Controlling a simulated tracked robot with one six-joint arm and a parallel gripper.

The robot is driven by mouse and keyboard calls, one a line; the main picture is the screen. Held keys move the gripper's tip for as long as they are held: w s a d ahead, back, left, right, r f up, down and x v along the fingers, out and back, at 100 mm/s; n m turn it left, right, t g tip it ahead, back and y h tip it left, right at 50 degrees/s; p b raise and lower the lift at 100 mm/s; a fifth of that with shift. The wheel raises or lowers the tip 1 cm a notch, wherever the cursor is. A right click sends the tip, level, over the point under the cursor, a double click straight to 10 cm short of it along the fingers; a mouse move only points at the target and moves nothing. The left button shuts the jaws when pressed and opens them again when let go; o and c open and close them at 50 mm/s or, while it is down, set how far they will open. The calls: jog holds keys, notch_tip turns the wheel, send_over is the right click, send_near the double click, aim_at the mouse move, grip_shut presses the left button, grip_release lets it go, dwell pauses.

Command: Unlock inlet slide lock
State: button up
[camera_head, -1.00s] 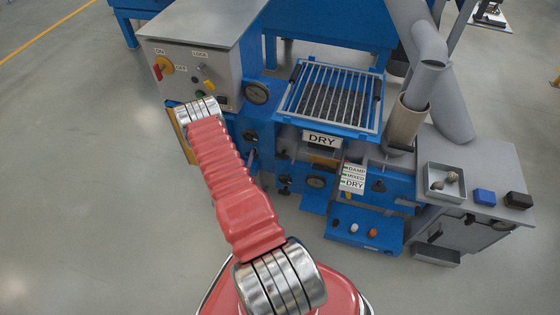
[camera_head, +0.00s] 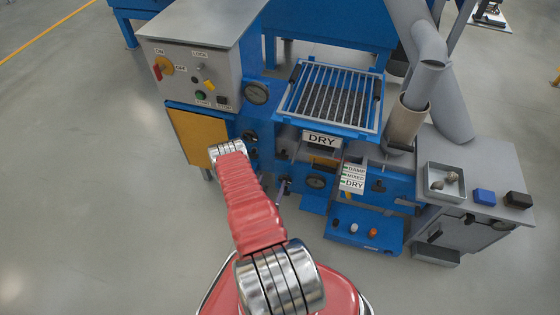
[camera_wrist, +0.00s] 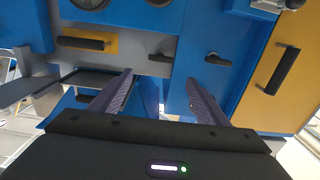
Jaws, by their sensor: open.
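Two small black turn handles sit on the blue machine front in the wrist view: one near the middle (camera_wrist: 161,56), one to its right (camera_wrist: 217,58). I cannot tell which is the inlet slide lock. A yellow slide plate with a black grip (camera_wrist: 85,42) lies in a grey strip at the left. My gripper (camera_wrist: 160,78) is open and empty, its fingers pointing at the panel below the two handles in the picture. The fingers appear apart from both handles. In the head view my arm hides much of this area.
A yellow door (camera_head: 198,138) with a black handle is left of my arm, beneath the grey control box (camera_head: 190,62). The grated hopper (camera_head: 330,95) and DRY sign (camera_head: 321,139) are right of it. A side table (camera_head: 480,165) holds a tray and blocks.

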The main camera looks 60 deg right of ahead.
aim_at(282, 155)
jog(key=shift+d, duration=0.1)
jog(key=w+d, duration=0.2)
jog(key=d, duration=1.1)
jog(key=shift+d, duration=0.2)
jog(key=shift+w, duration=0.1)
jog(key=c, duration=1)
jog(key=shift+c, duration=0.2)
